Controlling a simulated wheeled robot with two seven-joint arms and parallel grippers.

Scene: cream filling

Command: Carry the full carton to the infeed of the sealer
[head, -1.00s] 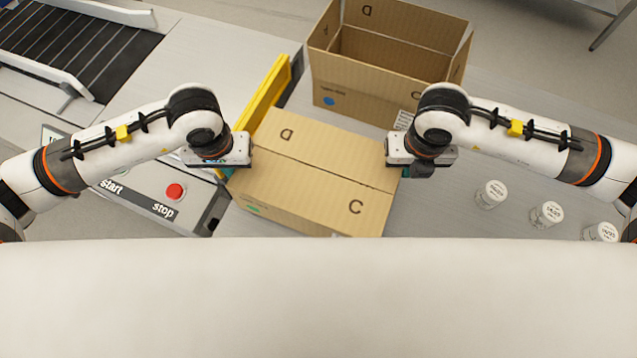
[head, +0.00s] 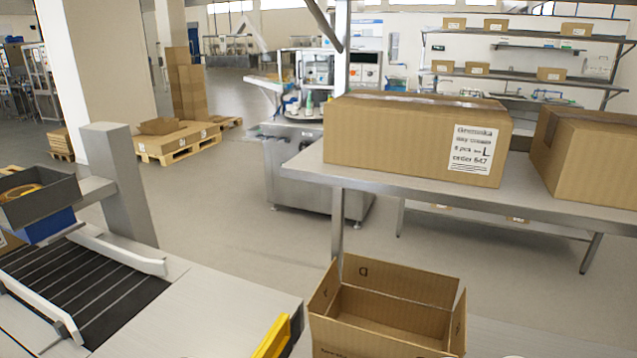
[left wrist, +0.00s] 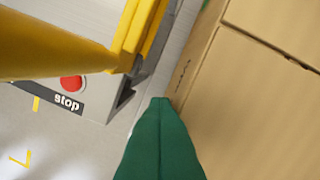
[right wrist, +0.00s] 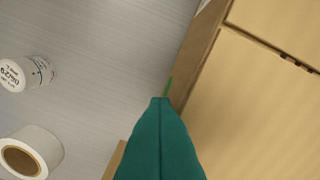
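My right gripper (right wrist: 160,105) shows as a similar wedge at the carton's edge. Contact and finger gap cannot be made out. Neither gripper is in the head view. The sealer (head: 122,185) stands at left, with a dark roller conveyor (head: 85,295).
A yellow guide (head: 272,338) stands at the bench edge, near a red stop button (left wrist: 72,83). Taped cartons (head: 420,135) sit on a steel shelf (head: 310,168). A white jar (right wrist: 28,73) and a roll (right wrist: 30,155) lie beside my right gripper.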

